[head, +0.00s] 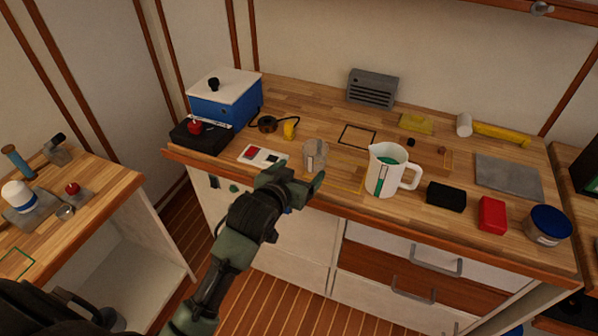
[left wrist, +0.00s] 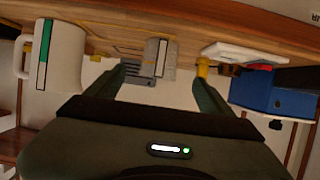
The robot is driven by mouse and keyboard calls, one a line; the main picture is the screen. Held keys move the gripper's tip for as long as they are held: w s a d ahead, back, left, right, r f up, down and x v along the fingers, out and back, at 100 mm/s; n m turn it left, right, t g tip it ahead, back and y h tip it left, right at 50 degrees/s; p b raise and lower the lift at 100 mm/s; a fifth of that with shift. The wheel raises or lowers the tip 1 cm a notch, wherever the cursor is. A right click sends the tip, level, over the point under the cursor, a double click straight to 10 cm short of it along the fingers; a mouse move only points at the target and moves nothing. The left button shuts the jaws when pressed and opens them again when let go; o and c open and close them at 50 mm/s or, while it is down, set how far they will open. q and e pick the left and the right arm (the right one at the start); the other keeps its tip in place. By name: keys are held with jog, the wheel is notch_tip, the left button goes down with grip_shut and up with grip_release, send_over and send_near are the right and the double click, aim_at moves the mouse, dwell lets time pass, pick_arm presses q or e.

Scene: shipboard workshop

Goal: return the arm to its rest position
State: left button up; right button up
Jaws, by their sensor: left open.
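My left gripper (head: 298,184) is open and empty. It reaches in from the bottom of the head view, at the front edge of the wooden worktop (head: 330,92). A clear beaker (head: 315,155) stands just beyond it on the worktop. In the left wrist view the picture is upside down; the two fingers (left wrist: 158,85) are spread wide, with the beaker (left wrist: 160,55) showing between and beyond them, nothing gripped. A white jug (head: 384,172) with a green stripe stands right of the gripper. My right gripper is not in view.
A blue box with a white lid (head: 226,99) stands at the back left. A black block (head: 446,196), red block (head: 492,214) and blue tub (head: 548,227) line the front right. A side bench (head: 100,190) stands at left. Floor (head: 205,215) shows between bench and worktop.

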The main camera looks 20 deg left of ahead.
pick_arm(q)
jog(key=shift+s, duration=0.1)
dwell(0.4)
jog(key=s+f+m+g, duration=0.1)
jog(key=s+f+g, duration=0.25)
jog(key=s, duration=0.65)
jog(key=s+f+g, duration=0.3)
jog(key=s+f, duration=0.2)
jog(key=s, duration=0.6)
jog(key=s+f+m+g, duration=0.1)
jog(key=s+f+g, duration=0.3)
jog(key=s, duration=0.6)
notch_tip(320, 180, down, 26)
jog(key=s, duration=0.1)
jog(key=s+a+f+g, duration=0.2)
jog(key=s+a+f, duration=0.1)
jog(key=s+f, duration=1.3)
jog(key=shift+s+a+f, duration=0.15)
jog(key=shift+s+f, duration=0.05)
jog(key=shift+s, duration=0.35)
